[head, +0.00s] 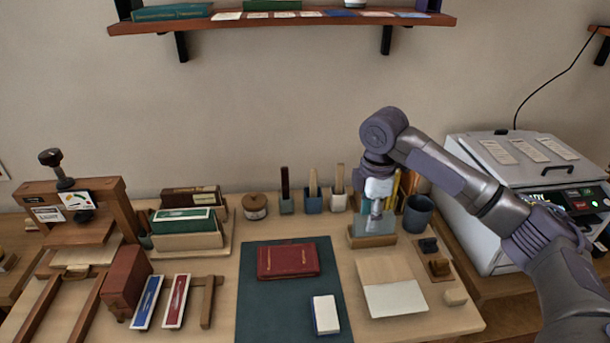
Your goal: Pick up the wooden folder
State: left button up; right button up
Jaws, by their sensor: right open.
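Slim upright tools stand in small holders along the back of the table. A light wooden one that looks like the wooden folder (313,183) stands in a blue-grey holder (313,204). A paler tool (339,178) stands in a light holder to its right, and a dark red one (285,183) to its left. I cannot tell for certain which is the folder. My right gripper (375,213) is open and points down, to the right of these tools and apart from them. It is over a wooden block stand (372,241) and partly hides it. My left gripper is out of view.
A dark cup (418,213) stands right of my right gripper, beside a white machine (525,170). A red book (289,261) lies on a dark green mat (262,310). A wooden press (75,215) stands at left. A shelf (280,24) hangs above.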

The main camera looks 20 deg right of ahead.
aim_at(314, 173)
jog(key=i, duration=1.15)
